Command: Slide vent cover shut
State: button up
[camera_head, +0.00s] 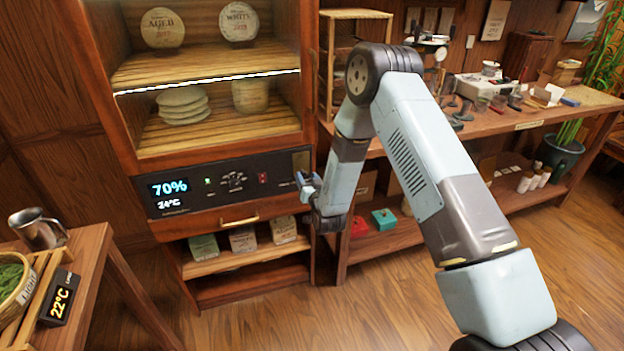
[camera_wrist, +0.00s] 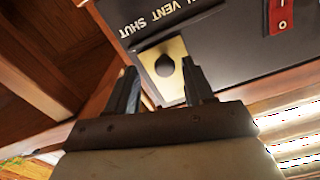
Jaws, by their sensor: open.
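The vent cover (camera_wrist: 176,48) is a small brass-coloured plate on the dark control panel, with a dark round knob (camera_wrist: 165,66) on it. In the head view, the brass plate (camera_head: 301,161) shows at the panel's right end. Lettering reading "VENT SHUT" (camera_wrist: 150,25) runs beside it in the wrist view. My gripper (camera_wrist: 159,66) is open, its two dark fingers pointing at the panel, with the knob between the fingertips in the picture. I cannot tell whether the fingers touch it. In the head view my gripper (camera_head: 306,180) is just below the plate.
The control panel (camera_head: 225,206) belongs to a wooden cabinet with tea cakes (camera_head: 183,104) on shelves above. A drawer with a brass handle (camera_head: 239,220) lies below. A red switch (camera_wrist: 281,14) sits farther along the panel. A workbench (camera_head: 480,133) stands right of the cabinet.

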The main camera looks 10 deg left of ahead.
jog(key=v, duration=1.2)
jog(key=shift+s+d, duration=0.25)
jog(key=shift+s, duration=0.1)
jog(key=w+d+r+g+h, duration=0.2)
jog(key=d+r, duration=0.3)
jog(key=r, duration=0.5)
jog(key=w+d+r+g+h, duration=0.15)
jog(key=d+r, duration=0.35)
jog(key=r, duration=0.5)
jog(key=s+d+r+g+h, duration=0.1)
jog(key=s+d+r+g, duration=0.15)
jog(key=d+r, duration=0.35)
jog(key=s+d+r+g+h, duration=0.1)
jog(key=s+d+r, duration=0.3)
jog(key=s, duration=0.6)
jog(key=s+d+r+m+g+h, duration=0.1)
jog(key=s+d+r, duration=0.3)
jog(key=s, duration=0.7)
jog(key=s+d+r+m+g+h, duration=0.1)
jog(key=s+d+r, duration=0.3)
jog(key=s, duration=0.6)
jog(key=shift+s+d+r+g, duration=0.15)
jog(key=shift+d+r+g, duration=0.15)
jog(key=shift+d+g, duration=0.5)
jog(key=shift+a, duration=0.2)
